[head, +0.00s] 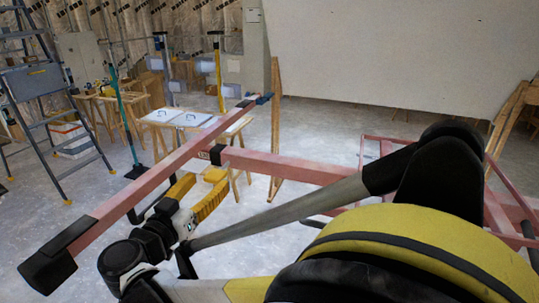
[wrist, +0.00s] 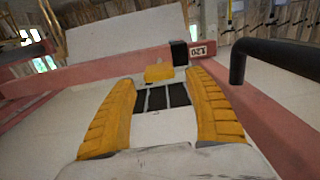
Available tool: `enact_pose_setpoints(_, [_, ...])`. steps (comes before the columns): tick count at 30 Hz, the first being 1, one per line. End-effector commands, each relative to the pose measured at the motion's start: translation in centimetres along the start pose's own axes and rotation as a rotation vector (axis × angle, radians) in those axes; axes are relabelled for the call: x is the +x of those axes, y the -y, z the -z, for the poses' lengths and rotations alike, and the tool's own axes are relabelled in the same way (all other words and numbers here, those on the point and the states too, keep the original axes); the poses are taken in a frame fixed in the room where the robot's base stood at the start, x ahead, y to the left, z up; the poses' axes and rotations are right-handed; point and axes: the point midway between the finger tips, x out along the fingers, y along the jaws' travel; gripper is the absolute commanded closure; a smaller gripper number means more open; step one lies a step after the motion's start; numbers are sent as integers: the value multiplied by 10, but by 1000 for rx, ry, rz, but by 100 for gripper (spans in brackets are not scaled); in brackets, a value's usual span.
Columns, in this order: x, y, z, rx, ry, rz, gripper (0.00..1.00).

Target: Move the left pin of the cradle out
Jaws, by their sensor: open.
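The cradle is a pink-red frame. Its long beam (head: 165,172) runs from lower left to upper centre in the head view, with a cross-beam (head: 285,166) joining it. A black block (head: 216,154) sits at that joint beside a small number label; the block also shows in the wrist view (wrist: 179,53). A bent black bar (wrist: 237,62) rises by the beam. I cannot tell which part is the left pin. My gripper (head: 203,174) has yellow fingers, open and apart, below the joint. In the wrist view my gripper (wrist: 162,80) faces the cross-beam and appears to hold nothing.
A large pale panel (head: 400,60) stands at the back. A stepladder (head: 45,100) is at left, and a worktable (head: 185,118) stands behind the long beam. Wooden props stand near the panel.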

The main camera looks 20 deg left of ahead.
Motion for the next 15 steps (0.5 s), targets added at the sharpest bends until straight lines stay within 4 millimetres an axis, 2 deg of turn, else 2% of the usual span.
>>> enact_pose_setpoints(1, [-13, 1, 0, 0, 0, 5, 38])
enact_pose_setpoints(6, [-51, 1, 0, 0, 0, 5, 38])
enact_pose_setpoints(12, [-80, 0, 0, 0, 0, 2, 38])
enact_pose_setpoints(15, [-85, 0, 0, 0, 0, 0, 38])
